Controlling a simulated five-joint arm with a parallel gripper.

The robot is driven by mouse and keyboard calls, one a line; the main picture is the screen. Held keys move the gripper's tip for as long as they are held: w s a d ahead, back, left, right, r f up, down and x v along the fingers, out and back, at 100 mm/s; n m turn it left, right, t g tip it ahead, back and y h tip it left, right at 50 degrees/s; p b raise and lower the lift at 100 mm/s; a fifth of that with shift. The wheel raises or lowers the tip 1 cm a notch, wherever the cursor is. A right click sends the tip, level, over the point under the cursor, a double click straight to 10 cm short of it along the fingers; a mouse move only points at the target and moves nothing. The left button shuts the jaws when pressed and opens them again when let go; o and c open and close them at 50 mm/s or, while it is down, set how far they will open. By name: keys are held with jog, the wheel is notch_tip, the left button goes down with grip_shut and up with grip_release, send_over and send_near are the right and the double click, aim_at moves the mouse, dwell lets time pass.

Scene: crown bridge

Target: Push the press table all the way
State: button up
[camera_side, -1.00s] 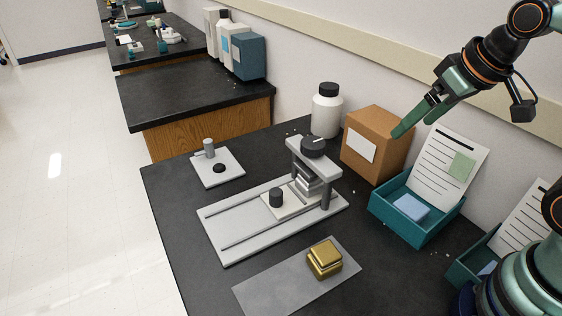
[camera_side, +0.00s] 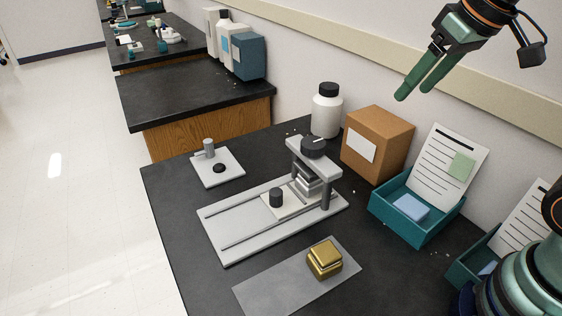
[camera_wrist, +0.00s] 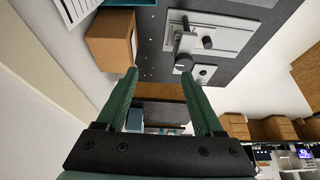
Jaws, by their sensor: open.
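The press table is a pale plate (camera_side: 268,208) with a dark knob (camera_side: 276,197), on a light grey railed base (camera_side: 228,238). Its right part lies under the press frame (camera_side: 318,160), which has a black top knob (camera_side: 314,147). Stacked metal blocks (camera_side: 306,180) sit under the frame's bridge. My gripper (camera_side: 415,92) is open and empty, high above the bench at the upper right, well apart from the press. In the wrist view my open fingers (camera_wrist: 165,85) show, with the press base (camera_wrist: 225,38) beyond them, upper right, and the press knob (camera_wrist: 184,64).
A brass block (camera_side: 324,260) sits on a grey mat (camera_side: 285,290) in front. A cardboard box (camera_side: 375,140), white bottle (camera_side: 325,112) and teal tray (camera_side: 415,228) stand behind and right of the press. A small white stand (camera_side: 217,170) is at left.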

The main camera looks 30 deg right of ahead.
jog(key=w+a+r+g, duration=0.3)
jog(key=w+a, duration=0.4)
jog(key=w, duration=0.2)
jog(key=g, duration=0.2)
send_over(276, 192)
notch_tip(276, 192, down, 5)
notch_tip(276, 192, down, 27)
jog(key=shift+r, duration=0.15)
